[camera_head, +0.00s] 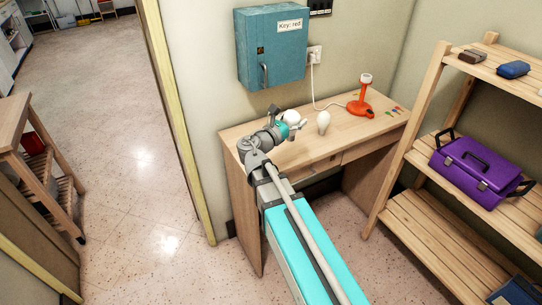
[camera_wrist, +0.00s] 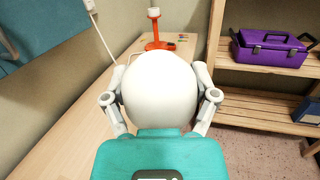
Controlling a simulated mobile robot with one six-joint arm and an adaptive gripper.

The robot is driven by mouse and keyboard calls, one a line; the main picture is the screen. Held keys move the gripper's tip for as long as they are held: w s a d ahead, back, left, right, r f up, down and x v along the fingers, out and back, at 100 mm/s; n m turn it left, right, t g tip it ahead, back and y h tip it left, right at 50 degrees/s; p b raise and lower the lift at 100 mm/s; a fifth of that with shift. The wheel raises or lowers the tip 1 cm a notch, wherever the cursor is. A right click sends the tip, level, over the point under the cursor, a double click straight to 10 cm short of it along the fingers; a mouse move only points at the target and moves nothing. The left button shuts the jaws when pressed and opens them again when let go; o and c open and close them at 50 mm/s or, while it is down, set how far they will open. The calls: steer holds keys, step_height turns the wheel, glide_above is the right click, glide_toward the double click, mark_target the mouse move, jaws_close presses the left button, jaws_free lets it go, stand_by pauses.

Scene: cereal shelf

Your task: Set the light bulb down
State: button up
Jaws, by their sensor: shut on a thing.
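A round white light bulb (camera_wrist: 160,88) fills the middle of the wrist view, between the two fingers of my gripper (camera_head: 296,124). My gripper is shut on this bulb, above the left part of the wooden desk (camera_head: 345,138). In the head view the held bulb (camera_head: 290,116) is partly hidden by my gripper. I cannot tell whether its lower end touches the desk. A second white bulb (camera_head: 323,122) stands on the desk, just right of my gripper.
An orange-red lamp base (camera_head: 361,106) with a white socket stands at the desk's back right, beside small coloured pieces. A teal key cabinet (camera_head: 272,46) hangs on the wall above. A wooden shelf (camera_head: 428,222) with a purple toolbox (camera_head: 481,170) stands right. The desk's front middle is clear.

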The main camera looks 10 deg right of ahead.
steer(key=shift+d+f, duration=0.1)
steer(key=shift+f, duration=0.3)
steer(key=w+a+f+b, duration=0.4)
steer(key=w+f+b, duration=0.5)
steer(key=w, duration=0.3)
steer(key=shift+w+a, duration=0.2)
steer(key=shift+a, duration=0.1)
stand_by(0.3)
steer(key=shift+w+a+f+b, duration=0.1)
steer(key=shift+w+f+b, duration=0.1)
steer(key=shift+f+b, duration=0.85)
steer(key=shift+w+f+b, duration=0.15)
steer(key=shift+f+b, duration=0.8)
steer(key=shift+b, duration=0.2)
